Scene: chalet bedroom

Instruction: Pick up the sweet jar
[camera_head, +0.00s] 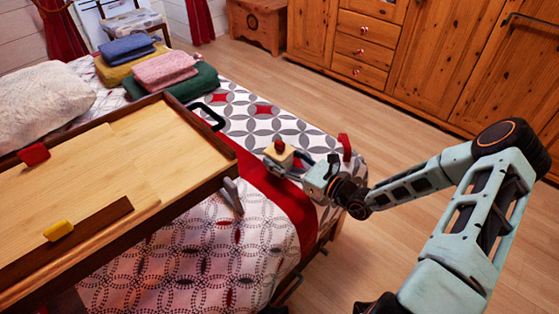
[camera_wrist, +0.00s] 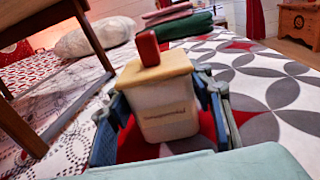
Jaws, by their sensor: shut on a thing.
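The sweet jar (camera_head: 279,155) is a small cream jar with a pale wooden lid and a red knob. It is over the bed, near the red band of the cover. My gripper (camera_head: 297,160) reaches it from the right and is shut on it. In the wrist view the jar (camera_wrist: 165,107) stands upright between the two blue-grey fingers, one on each side of its body, with faint lettering on its front. Its base is partly hidden by my gripper, and I cannot tell whether it touches the bed.
A wooden bed tray (camera_head: 110,150) with a red block (camera_head: 34,154) and a yellow block (camera_head: 58,230) stands left of the jar. Folded textiles (camera_head: 165,68) and a pillow (camera_head: 45,95) lie farther back. A red upright piece (camera_head: 344,147) is close to my gripper. Open floor lies right.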

